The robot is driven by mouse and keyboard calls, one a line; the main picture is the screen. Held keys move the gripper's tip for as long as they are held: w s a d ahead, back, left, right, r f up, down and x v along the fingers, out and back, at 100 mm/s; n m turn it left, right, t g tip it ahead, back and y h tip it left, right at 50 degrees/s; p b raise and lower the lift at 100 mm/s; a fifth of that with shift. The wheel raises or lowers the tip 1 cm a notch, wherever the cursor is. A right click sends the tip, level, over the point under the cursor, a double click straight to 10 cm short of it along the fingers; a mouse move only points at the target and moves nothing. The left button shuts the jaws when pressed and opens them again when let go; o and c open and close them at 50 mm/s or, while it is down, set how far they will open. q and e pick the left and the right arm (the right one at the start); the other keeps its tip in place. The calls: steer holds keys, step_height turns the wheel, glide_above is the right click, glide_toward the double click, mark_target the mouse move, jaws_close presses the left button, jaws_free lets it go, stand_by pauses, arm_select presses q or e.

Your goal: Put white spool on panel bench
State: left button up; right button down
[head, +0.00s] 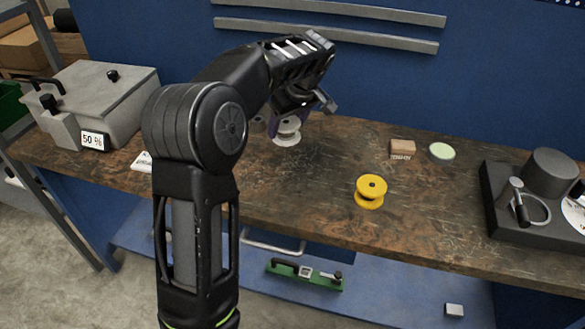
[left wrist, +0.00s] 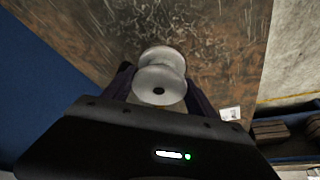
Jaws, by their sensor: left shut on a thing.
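The white spool (head: 287,134) is at the back of the worn brown bench top (head: 300,185), below my left gripper (head: 292,112). In the left wrist view the white spool (left wrist: 161,84) sits between the two fingers of my left gripper (left wrist: 160,92), which is shut on it. The spool looks upright, with its round flange and dark centre hole facing the wrist camera. Whether its bottom touches the bench top is hard to tell. My right gripper is not in view.
A yellow spool (head: 370,191) stands mid-bench. Behind it are a small brown block (head: 402,148) and a pale green disc (head: 441,151). A dark device (head: 520,200) stands at right, a grey box (head: 100,95) at left. A green tool (head: 304,274) lies on the lower blue shelf.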

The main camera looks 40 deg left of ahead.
arm_select(q)
steer(key=shift+s+a+r+n, duration=0.15)
steer(key=shift+a+r+n, duration=0.1)
steer(key=shift+a+n, duration=0.45)
glide_toward(279, 160)
steer(key=shift+w+a+f, duration=0.1)
steer(key=shift+a+f, duration=0.05)
steer(key=shift+a, duration=0.3)
steer(key=shift+w+a+f, duration=0.15)
steer(key=shift+a+f, duration=0.05)
steer(key=shift+a, duration=0.25)
steer(key=shift+f+p, duration=0.5)
steer(key=shift+f, duration=1.35)
steer(key=shift+f, duration=0.1)
